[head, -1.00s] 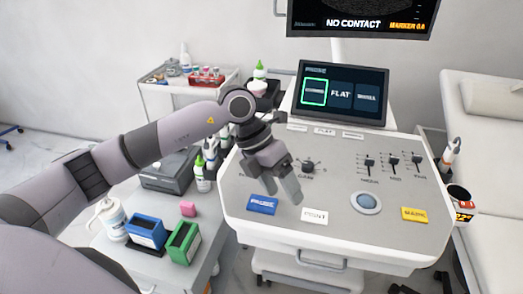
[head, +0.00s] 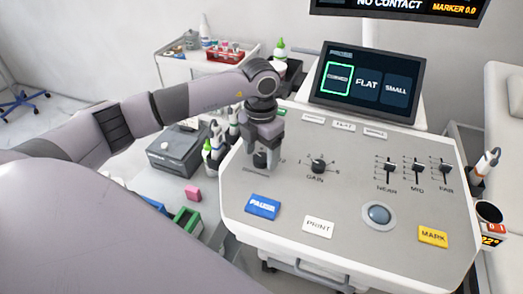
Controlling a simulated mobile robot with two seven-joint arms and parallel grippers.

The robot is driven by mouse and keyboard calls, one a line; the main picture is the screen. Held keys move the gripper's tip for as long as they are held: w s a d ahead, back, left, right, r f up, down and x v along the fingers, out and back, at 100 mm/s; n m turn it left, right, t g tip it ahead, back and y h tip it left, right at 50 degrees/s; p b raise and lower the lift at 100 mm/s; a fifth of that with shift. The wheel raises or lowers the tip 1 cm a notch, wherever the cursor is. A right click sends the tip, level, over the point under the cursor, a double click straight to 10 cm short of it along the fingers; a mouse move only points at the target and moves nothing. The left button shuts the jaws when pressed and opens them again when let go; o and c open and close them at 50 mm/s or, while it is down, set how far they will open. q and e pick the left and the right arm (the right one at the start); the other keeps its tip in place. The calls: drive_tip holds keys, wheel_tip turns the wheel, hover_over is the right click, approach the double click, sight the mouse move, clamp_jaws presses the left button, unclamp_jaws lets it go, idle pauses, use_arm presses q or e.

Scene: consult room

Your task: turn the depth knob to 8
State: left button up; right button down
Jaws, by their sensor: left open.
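The console panel (head: 345,218) fills the middle right of the head view. A dark knob (head: 260,159) sits at the panel's upper left, left of the GAIN knob. Its label and most of its scale are hidden by my gripper, so I cannot read its setting; its place fits the depth knob. My left gripper (head: 262,165) points down, open, with its fingers around or just above this knob; I cannot tell whether they touch it. My right gripper is not in view.
The GAIN knob (head: 318,166) stands close to the right of my gripper. The blue PAUSE button (head: 263,207) and white PRINT button (head: 318,227) lie in front. Sliders (head: 417,170) and a trackball (head: 379,215) are farther right. The touchscreen (head: 367,85) stands behind.

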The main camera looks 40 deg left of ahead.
use_arm(q)
drive_tip(key=shift+f, duration=0.3)
drive_tip(key=c, duration=1.1)
drive_tip(key=shift+o, duration=0.2)
